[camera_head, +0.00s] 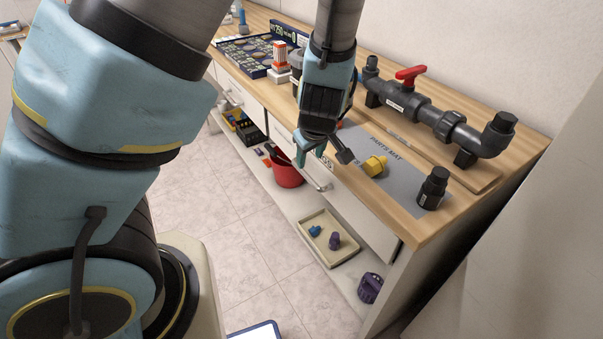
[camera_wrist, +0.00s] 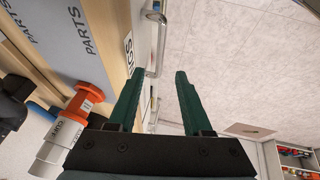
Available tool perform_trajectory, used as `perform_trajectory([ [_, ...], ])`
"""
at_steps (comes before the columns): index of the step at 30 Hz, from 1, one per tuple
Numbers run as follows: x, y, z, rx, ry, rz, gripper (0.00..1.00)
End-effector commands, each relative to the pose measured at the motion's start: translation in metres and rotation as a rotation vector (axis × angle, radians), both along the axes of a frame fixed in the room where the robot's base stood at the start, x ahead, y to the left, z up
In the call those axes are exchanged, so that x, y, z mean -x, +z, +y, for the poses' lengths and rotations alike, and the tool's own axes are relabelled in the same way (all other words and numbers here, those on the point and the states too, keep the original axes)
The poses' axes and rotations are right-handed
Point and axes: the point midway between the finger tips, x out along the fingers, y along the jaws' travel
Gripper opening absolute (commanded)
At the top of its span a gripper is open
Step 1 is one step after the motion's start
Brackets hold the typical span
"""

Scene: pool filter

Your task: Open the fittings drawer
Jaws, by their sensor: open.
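The white fittings drawer (camera_head: 350,198) is in the front of the wooden bench and looks shut. Its label, partly hidden, reads "NGS" in the wrist view (camera_wrist: 129,54). Its metal bar handle (camera_head: 318,184) also shows in the wrist view (camera_wrist: 160,42), beyond my fingertips. My gripper (camera_head: 310,155) is in front of the bench edge, near the handle. In the wrist view my gripper (camera_wrist: 159,76) has its two green fingers apart with nothing held between them. The handle lies ahead of the gap, and I cannot tell the exact distance.
On the bench are a grey parts mat (camera_head: 405,180), a yellow fitting (camera_head: 375,166), a black fitting (camera_head: 433,188) and a pipe assembly with a red valve handle (camera_head: 410,74). Below, a red bucket (camera_head: 288,176) and a beige tray (camera_head: 322,247) stand on the shelf.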

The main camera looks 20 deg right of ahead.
Motion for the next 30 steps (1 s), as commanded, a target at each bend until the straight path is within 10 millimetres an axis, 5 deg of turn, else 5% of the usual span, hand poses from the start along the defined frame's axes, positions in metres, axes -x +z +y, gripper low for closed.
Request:
perform_trajectory([
  [15,-0.034,-0.076,-0.008,-0.003,-0.001,0.003,0.5],
  [30,-0.04,-0.089,-0.009,0.0,-0.001,0.003,0.48],
])
